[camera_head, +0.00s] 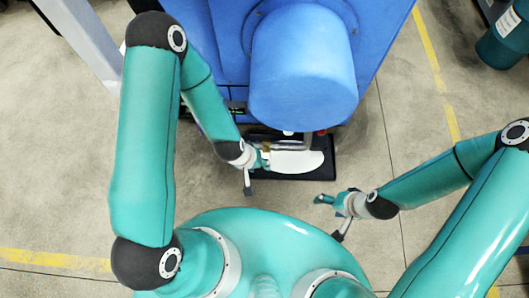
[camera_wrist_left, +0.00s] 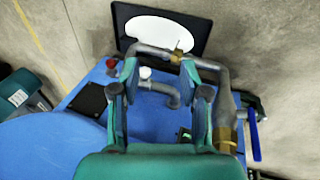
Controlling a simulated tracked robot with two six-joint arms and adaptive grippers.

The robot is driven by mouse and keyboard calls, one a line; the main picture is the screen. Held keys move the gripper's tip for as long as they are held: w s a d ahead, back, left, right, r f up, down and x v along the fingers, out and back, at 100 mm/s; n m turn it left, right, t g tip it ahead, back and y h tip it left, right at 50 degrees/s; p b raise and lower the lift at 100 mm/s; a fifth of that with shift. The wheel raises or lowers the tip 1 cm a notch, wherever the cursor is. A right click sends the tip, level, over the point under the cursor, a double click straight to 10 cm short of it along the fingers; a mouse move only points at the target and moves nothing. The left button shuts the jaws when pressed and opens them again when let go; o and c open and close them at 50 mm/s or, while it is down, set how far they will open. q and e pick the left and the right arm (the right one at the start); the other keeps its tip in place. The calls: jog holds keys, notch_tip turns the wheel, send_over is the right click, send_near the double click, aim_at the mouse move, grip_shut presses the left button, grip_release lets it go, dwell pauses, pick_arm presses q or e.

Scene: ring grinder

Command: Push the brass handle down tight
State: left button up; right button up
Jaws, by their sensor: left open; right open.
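The small brass handle (camera_wrist_left: 178,50) shows in the left wrist view, standing on a grey pipe (camera_wrist_left: 150,51) just beyond my left fingertips. I cannot make it out in the head view. My left gripper (camera_wrist_left: 160,68) is open, with its fingers spread on both sides of the view and nothing between them. In the head view my left gripper (camera_head: 262,156) is beside the black tray, below the blue machine. I cannot tell whether a finger touches the pipe. My right gripper (camera_head: 328,199) is open and empty over the floor, to the right and lower.
The blue machine (camera_head: 303,65) fills the top middle. A black tray (camera_head: 327,170) with a white oval surface lies below it. In the left wrist view, a brass fitting (camera_wrist_left: 226,137) and a blue lever (camera_wrist_left: 253,134) are at the right. A red knob (camera_wrist_left: 111,63) is at the left.

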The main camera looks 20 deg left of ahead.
aim_at(266, 149)
pick_arm(q)
jog(key=w+a+f+n+t+y+b, duration=0.1)
jog(key=w+f+n+b, duration=0.1)
jog(key=w+f+b, duration=0.5)
jog(key=w+a+f+n+t+y+b, duration=0.1)
jog(key=w+f+b, duration=0.6)
jog(key=f, duration=1)
jog(key=w+a+f+n+t+y+b, duration=0.1)
jog(key=w+f+n+y+b, duration=0.1)
jog(key=w+f+b, duration=0.5)
jog(key=shift+w+a+f+n+b, duration=0.1)
jog(key=shift+a+f+n+b, duration=0.1)
jog(key=shift+f+b, duration=0.95)
jog(key=shift+w+a+f+n+b, duration=0.1)
jog(key=shift+a+f+n+b, duration=0.1)
jog(key=shift+f+b, duration=0.9)
jog(key=shift+f, duration=0.2)
jog(key=shift+s, duration=0.1)
grip_shut()
